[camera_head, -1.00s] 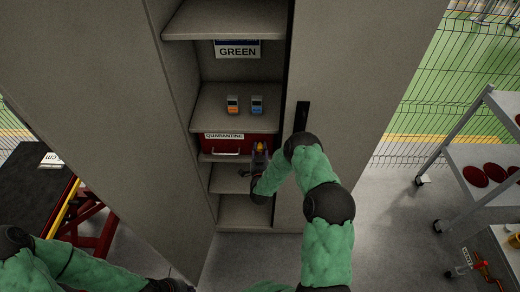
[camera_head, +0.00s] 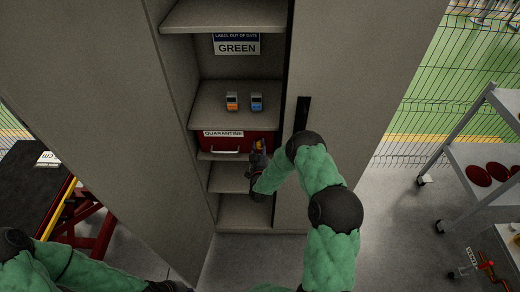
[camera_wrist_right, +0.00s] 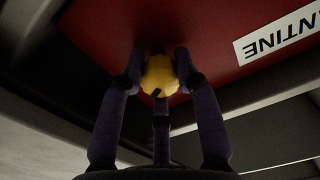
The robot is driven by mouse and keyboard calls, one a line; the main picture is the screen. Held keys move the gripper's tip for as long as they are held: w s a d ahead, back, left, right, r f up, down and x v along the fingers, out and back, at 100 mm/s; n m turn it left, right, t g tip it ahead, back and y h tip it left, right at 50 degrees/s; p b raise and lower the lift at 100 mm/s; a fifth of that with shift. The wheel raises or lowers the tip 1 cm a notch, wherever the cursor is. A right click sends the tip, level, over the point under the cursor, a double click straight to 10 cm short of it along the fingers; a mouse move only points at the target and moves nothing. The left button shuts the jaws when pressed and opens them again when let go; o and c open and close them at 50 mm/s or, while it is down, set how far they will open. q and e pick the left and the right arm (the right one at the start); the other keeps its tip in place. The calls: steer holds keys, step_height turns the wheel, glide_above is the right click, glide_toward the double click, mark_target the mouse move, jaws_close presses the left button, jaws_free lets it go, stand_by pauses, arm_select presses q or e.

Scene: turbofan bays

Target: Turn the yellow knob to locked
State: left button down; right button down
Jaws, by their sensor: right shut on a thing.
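The yellow knob (camera_wrist_right: 159,78) sits on the front of the red quarantine box. In the right wrist view a dark mark shows at its lower edge. My right gripper (camera_head: 258,150) is shut on the knob, with its fingers on both sides of it in the wrist view (camera_wrist_right: 160,85). In the head view the gripper mostly hides the knob (camera_head: 260,144). The red box (camera_head: 205,143) has a silver handle and a QUARANTINE label and stands on a cabinet shelf.
Two small devices, one orange (camera_head: 232,102) and one blue (camera_head: 257,103), stand on the shelf (camera_head: 210,120) above the box. The cabinet door with a black handle (camera_head: 302,115) is right of the opening. A grey cart (camera_head: 470,155) stands at the right.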

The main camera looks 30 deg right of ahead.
steer(key=n+b, duration=0.2)
steer(key=n, duration=0.4)
steer(key=shift+f+b, duration=0.2)
steer(key=shift+b, duration=0.1)
steer(key=n+b, duration=0.1)
steer(key=n, duration=0.2)
steer(key=shift+n, duration=0.4)
steer(key=shift+s+n, duration=0.1)
steer(key=shift+n, duration=1.3)
steer(key=shift+h, duration=0.3)
steer(key=c, duration=0.9)
jaws_free()
steer(key=shift+r, duration=0.1)
steer(key=v, duration=1.2)
steer(key=shift+r, duration=0.2)
